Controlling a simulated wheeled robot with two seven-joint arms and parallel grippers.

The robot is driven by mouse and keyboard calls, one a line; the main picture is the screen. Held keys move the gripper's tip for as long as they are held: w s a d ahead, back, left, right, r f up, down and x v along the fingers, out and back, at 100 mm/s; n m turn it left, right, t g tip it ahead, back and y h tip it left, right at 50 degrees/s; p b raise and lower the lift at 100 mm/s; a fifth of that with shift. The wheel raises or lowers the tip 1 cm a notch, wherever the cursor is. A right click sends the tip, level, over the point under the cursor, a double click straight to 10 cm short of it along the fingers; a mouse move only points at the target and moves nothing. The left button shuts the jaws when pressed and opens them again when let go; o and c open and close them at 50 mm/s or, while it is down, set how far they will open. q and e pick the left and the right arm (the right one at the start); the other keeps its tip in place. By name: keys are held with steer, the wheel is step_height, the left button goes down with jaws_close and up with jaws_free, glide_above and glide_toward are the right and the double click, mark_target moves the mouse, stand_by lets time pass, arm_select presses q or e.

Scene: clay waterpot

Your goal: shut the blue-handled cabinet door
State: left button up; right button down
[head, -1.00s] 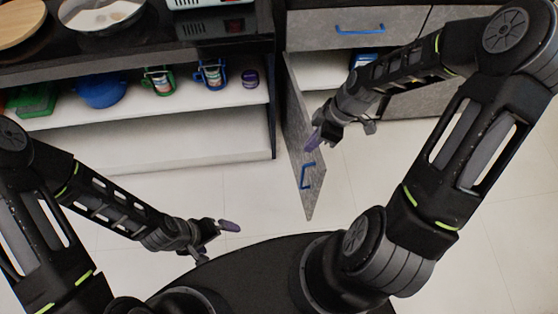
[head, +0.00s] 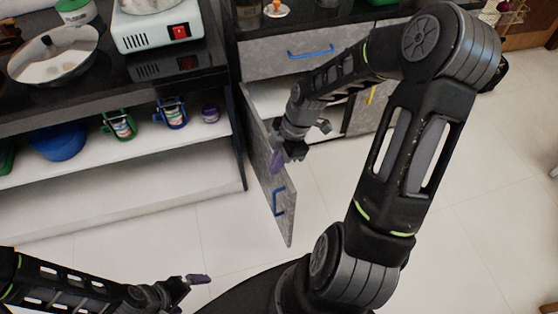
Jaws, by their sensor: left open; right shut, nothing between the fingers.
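The grey cabinet door (head: 262,158) stands open under the counter, swung out toward me, with its blue handle (head: 279,203) near the free edge. My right gripper (head: 276,161) is shut and empty. It overlaps the door's face in the picture, above the handle; I cannot tell whether it touches. My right forearm hides part of the cabinet opening, where a pale shelf (head: 268,97) shows. My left gripper (head: 198,280) is open and empty, low in the picture, left of and below the door.
A grey drawer with a blue handle (head: 311,51) is above the opening. An open shelf unit (head: 150,165) on the left holds a blue bowl (head: 58,142), jars and a purple-lidded container (head: 210,114). Pale tiled floor (head: 470,220) is clear on the right.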

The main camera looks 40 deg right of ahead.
mark_target(283, 175)
steer(key=b+x, duration=0.1)
steer(key=x, duration=0.6)
steer(key=d, duration=0.4)
steer(key=shift+s, duration=0.4)
steer(key=shift+d+p, duration=0.1)
steer(key=shift+p, duration=0.2)
